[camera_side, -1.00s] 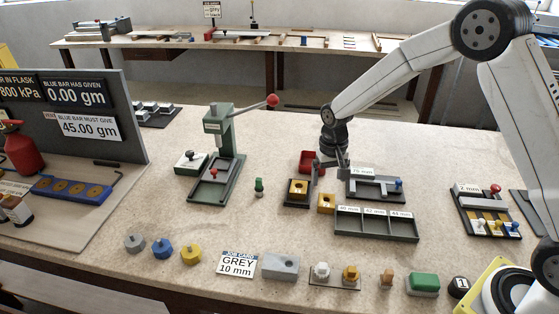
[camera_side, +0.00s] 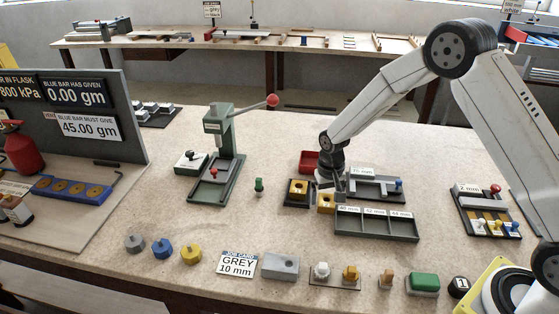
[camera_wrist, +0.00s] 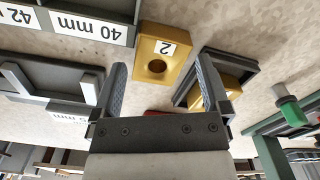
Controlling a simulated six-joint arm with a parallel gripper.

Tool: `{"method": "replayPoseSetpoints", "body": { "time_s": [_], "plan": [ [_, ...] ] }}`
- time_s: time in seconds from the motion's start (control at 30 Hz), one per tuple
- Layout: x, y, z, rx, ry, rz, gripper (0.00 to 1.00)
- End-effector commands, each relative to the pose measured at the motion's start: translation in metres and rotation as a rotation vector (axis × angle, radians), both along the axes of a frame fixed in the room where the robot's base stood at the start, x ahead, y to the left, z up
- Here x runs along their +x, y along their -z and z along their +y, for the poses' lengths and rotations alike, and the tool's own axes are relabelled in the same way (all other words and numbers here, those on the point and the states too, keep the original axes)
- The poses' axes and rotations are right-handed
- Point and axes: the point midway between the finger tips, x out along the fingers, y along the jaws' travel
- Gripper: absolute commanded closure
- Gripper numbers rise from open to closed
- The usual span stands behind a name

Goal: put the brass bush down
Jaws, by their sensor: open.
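Two brass-coloured blocks with round holes are in view; I take the one labelled 2 to be the brass bush (camera_side: 326,204). It lies on the bench, just right of a dark holder (camera_side: 290,203) that bears the other brass block (camera_side: 298,187). My gripper (camera_side: 333,187) is low, close behind the brass bush. In the wrist view the brass bush (camera_wrist: 148,47) shows beyond and between the tips of my open gripper (camera_wrist: 162,72), with visible gaps to both fingers. The other brass block (camera_wrist: 231,84) is partly hidden behind the right finger.
A grey three-compartment tray (camera_side: 376,232) stands close on the right, with a grey fixture (camera_side: 378,194) behind it. A red bin (camera_side: 308,158) is behind the holder. A green peg (camera_side: 259,187) and a green press (camera_side: 218,180) are to the left. Bare bench lies in front of the holder.

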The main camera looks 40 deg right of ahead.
Motion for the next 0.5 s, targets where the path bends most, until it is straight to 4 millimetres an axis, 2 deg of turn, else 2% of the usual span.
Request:
{"method": "replayPoseSetpoints", "body": {
  "time_s": [0.13, 0.5],
  "plan": [
    [0.0, 0.0085, 0.0, 0.0, 0.0, -0.001, 0.04],
    [0.0, 0.0091, 0.0, 0.0, 0.0, -0.001, 0.04]
  ]
}}
